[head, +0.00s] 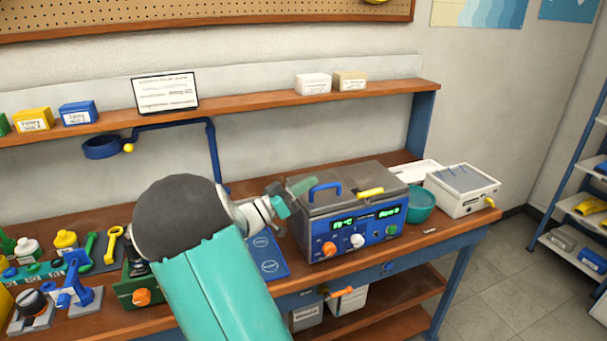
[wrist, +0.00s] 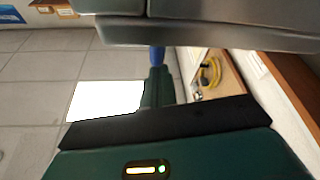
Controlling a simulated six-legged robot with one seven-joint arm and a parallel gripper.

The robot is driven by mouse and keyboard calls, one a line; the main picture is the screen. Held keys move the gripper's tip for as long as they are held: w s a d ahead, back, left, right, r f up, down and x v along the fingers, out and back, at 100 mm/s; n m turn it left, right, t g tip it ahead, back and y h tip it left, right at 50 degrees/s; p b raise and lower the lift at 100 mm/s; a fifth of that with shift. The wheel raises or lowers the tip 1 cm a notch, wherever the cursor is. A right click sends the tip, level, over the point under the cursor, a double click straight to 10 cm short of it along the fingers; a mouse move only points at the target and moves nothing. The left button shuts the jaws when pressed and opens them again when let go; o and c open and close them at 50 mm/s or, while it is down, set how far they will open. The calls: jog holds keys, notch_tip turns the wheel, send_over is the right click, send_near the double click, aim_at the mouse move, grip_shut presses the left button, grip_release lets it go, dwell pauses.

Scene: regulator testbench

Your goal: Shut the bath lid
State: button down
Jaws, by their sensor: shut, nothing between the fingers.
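The bath (head: 350,228) is a box with a blue front panel, green displays and knobs, standing on the bench right of centre in the head view. Its grey metal lid (head: 358,178) has a blue handle (head: 323,188) and lies flat over the top, with no clear gap visible. My gripper (head: 298,186) is shut and empty at the lid's left side, close to the handle. I cannot tell whether it touches. In the wrist view, my teal fingers (wrist: 155,92) show below a grey metal surface (wrist: 200,34), with a blue piece beyond them.
A teal bowl (head: 420,204) and a white box unit (head: 462,188) stand right of the bath. A blue mat (head: 268,262) lies left of it. Tools and bottles crowd the bench's left end. A shelf (head: 250,102) runs along the wall behind.

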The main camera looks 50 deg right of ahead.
jog(key=shift+s+a+f, duration=0.1)
jog(key=shift+s+f, duration=0.05)
jog(key=shift+f, duration=0.3)
jog(key=shift+f, duration=0.1)
